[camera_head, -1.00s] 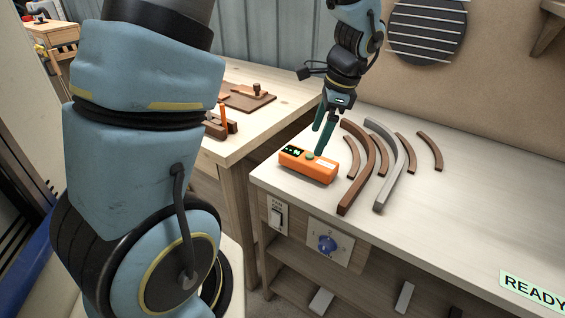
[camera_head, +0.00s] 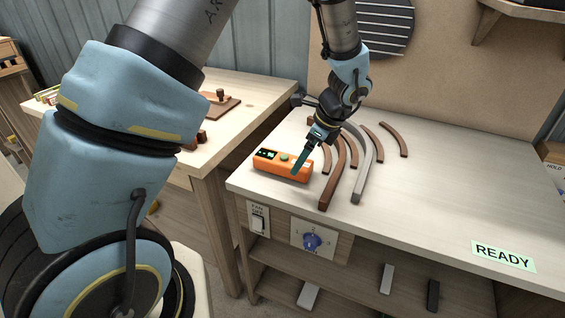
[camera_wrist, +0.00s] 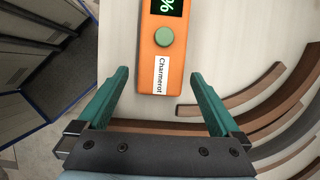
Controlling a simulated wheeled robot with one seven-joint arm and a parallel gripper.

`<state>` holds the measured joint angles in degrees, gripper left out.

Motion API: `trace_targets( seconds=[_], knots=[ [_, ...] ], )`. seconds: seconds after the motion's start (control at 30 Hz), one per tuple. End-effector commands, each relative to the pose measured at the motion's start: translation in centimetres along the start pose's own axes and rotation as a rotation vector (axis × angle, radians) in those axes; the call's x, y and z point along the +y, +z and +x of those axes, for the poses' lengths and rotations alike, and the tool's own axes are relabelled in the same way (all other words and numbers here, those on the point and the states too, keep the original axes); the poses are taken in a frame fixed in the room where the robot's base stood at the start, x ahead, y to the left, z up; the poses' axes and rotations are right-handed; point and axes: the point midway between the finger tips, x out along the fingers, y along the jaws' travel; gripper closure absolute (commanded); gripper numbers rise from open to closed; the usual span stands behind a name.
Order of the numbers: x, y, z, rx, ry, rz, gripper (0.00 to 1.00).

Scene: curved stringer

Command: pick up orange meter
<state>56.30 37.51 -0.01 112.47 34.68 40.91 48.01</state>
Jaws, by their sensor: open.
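The orange meter (camera_head: 283,167) lies on the workbench top near its left corner, with a dark screen and a green round button. In the wrist view the meter (camera_wrist: 162,65) shows its display, green button and a white label reading "Charmerot". My gripper (camera_head: 299,171) is at the meter's right end in the head view. In the wrist view my gripper (camera_wrist: 158,75) is open, one green finger on each side of the meter's near end, with gaps between fingers and meter. Whether the fingers are at the meter's height is hard to tell.
Curved brown strips (camera_head: 334,178) and a grey curved strip (camera_head: 364,172) lie just right of the meter, close to my right finger in the wrist view. A READY label (camera_head: 503,256) is at the front right. The bench's right side is clear.

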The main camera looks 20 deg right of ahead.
Motion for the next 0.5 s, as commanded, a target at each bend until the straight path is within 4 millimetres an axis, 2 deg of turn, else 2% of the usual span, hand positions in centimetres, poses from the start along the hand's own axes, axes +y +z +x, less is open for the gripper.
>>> trace_targets(
  seconds=[0.2, 0.5],
  knots=[
    [0.0, 0.2, 2.9, -0.002, 0.003, 0.001, 0.00],
    [-0.1, 0.1, 3.4, 0.000, 0.000, 0.000, 0.00]
  ],
)
